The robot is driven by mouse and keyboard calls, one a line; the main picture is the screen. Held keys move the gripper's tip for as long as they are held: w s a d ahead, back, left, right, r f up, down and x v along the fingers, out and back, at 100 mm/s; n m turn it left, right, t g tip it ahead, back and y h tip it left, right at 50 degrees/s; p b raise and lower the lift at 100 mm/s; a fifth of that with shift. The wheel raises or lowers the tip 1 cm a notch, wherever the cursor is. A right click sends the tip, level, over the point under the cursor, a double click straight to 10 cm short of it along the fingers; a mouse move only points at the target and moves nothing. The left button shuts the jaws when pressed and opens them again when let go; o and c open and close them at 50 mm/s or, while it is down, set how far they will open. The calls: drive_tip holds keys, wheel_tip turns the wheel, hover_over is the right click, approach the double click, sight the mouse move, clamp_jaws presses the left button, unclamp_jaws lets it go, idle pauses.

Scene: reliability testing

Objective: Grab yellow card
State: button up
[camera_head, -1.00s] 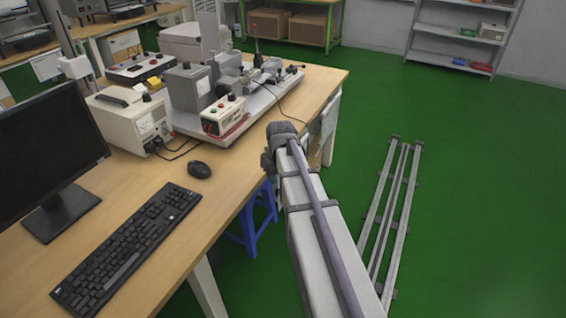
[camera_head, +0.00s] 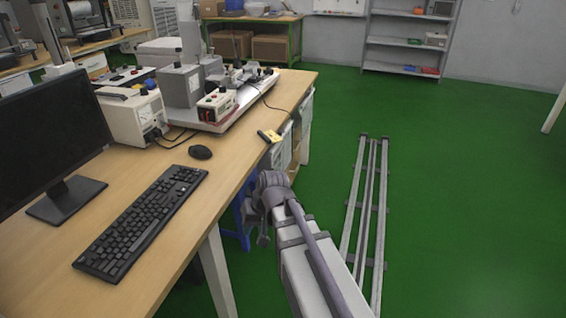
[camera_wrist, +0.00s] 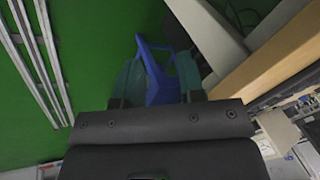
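A small yellow item with a dark part (camera_head: 270,135) lies flat near the right edge of the wooden table (camera_head: 225,150) in the head view. It looks like the yellow card, but it is too small to be sure. My gripper (camera_wrist: 158,76) shows in the wrist view with its two fingers apart and nothing held between them. It points down past the table edge, towards a blue stool on the floor. In the head view my arm is beside the table, nearer the camera than the yellow item, and the gripper fingers cannot be made out.
The blue stool (camera_wrist: 155,72) stands under the table edge. A keyboard (camera_head: 142,222), a mouse (camera_head: 200,152), a monitor (camera_head: 45,140) and test instruments (camera_head: 180,85) occupy the table. Metal rails (camera_head: 367,200) run along the green floor at right.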

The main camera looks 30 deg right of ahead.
drive_tip(key=w+d+f+m+t+y+b, duration=0.2)
drive_tip(key=w+d+f+t+b, duration=0.15)
drive_tip(key=w, duration=0.45)
drive_tip(key=m+t+h+b, duration=0.5)
drive_tip(key=m+t+b, duration=0.4)
drive_tip(key=m+t, duration=0.4)
approach(275, 142)
drive_tip(key=shift+m+g, duration=0.4)
drive_tip(key=shift+g, duration=0.05)
drive_tip(key=w, duration=0.9)
drive_tip(key=shift+w+r, duration=0.3)
drive_tip(key=shift+r, duration=0.1)
drive_tip(key=shift+s+r, duration=0.1)
drive_tip(key=shift+s, duration=0.05)
clamp_jaws()
